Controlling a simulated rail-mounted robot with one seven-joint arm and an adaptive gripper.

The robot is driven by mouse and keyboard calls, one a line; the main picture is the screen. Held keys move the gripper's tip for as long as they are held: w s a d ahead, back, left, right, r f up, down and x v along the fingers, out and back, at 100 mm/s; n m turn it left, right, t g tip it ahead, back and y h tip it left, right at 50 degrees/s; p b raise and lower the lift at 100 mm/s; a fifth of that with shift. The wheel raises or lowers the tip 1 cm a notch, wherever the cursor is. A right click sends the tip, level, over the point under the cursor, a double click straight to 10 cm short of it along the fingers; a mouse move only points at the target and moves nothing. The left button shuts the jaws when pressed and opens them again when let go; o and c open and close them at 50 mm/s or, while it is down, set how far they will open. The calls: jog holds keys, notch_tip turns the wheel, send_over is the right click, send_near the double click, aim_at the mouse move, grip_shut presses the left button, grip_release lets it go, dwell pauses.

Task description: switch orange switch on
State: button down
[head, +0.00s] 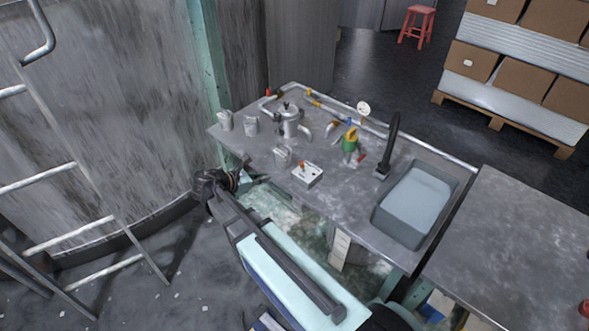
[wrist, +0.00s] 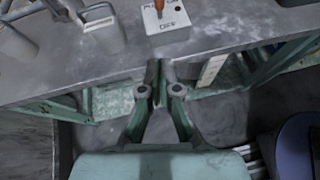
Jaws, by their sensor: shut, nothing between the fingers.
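The orange switch (head: 302,165) is a small lever on top of a white box (head: 308,177) near the front edge of the metal table. In the wrist view the orange lever (wrist: 158,6) rises from the white box (wrist: 168,24), whose visible label reads "OFF"; the lever's top is cut off by the picture edge. My gripper (wrist: 158,75) is shut and empty, its fingertips at the table's front edge, just short of the box and apart from it. In the head view my gripper (head: 243,174) is at the table's front left, to the left of the box.
A sink (head: 415,203) and black faucet (head: 390,146) are at the right. Bare tabletop lies between box and sink.

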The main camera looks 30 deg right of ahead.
dwell(0.4)
jog(key=p, duration=0.2)
send_near(302, 167)
jog(key=d+f, duration=0.1)
jog(key=w+d+f, duration=0.1)
jog(key=d+f, duration=0.1)
jog(key=f, duration=0.1)
jog(key=shift+w+d+f, duration=0.1)
jog(key=shift+w+d, duration=0.2)
jog(key=shift+w, duration=0.1)
jog(key=shift+w+d, duration=0.15)
jog(key=shift+d, duration=0.6)
jog(key=shift+d+r, duration=0.1)
jog(key=shift+r, duration=0.2)
